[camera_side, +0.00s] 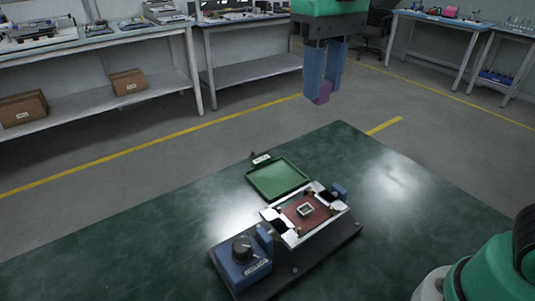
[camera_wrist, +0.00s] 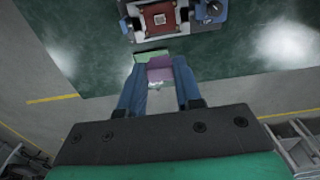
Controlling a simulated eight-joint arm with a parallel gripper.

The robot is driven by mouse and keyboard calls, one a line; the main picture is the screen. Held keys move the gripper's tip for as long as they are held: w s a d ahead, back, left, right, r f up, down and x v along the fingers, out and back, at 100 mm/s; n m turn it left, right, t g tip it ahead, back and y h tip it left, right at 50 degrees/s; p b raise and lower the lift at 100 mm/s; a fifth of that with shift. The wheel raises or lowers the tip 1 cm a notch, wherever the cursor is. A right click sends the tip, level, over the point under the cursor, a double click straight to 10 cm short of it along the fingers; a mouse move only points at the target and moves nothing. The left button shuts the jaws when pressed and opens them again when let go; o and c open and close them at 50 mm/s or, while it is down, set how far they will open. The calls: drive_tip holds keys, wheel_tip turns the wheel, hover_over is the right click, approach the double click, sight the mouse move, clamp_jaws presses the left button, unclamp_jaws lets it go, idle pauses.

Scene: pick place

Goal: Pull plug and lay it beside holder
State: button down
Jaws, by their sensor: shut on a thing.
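My gripper (camera_side: 322,92) is shut on a small purple plug (camera_side: 322,93), which sits between the tips of its two blue fingers. The plug also shows in the wrist view (camera_wrist: 160,70), between the fingers. My gripper is high above the far edge of the green table, well clear of its surface. The holder (camera_side: 305,211) is a light frame with a reddish plate and a small square socket in its middle, mounted on a dark base. The holder shows at the top of the wrist view (camera_wrist: 160,19).
A green tray (camera_side: 277,179) lies behind the holder, with a small light item (camera_side: 261,159) by its far edge. A blue box with a black knob (camera_side: 241,262) stands at the base's front left. The table (camera_side: 130,249) is bare to the left and right.

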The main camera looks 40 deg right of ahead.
drive_tip(key=shift+r, duration=0.1)
drive_tip(key=shift+r, duration=1.85)
drive_tip(key=w+a+f, duration=0.3)
drive_tip(key=w+f, duration=0.1)
drive_tip(key=w, duration=0.2)
hover_over(211, 210)
wheel_tip(211, 210, down, 17)
wheel_tip(211, 210, down, 9)
drive_tip(key=shift+f, duration=0.1)
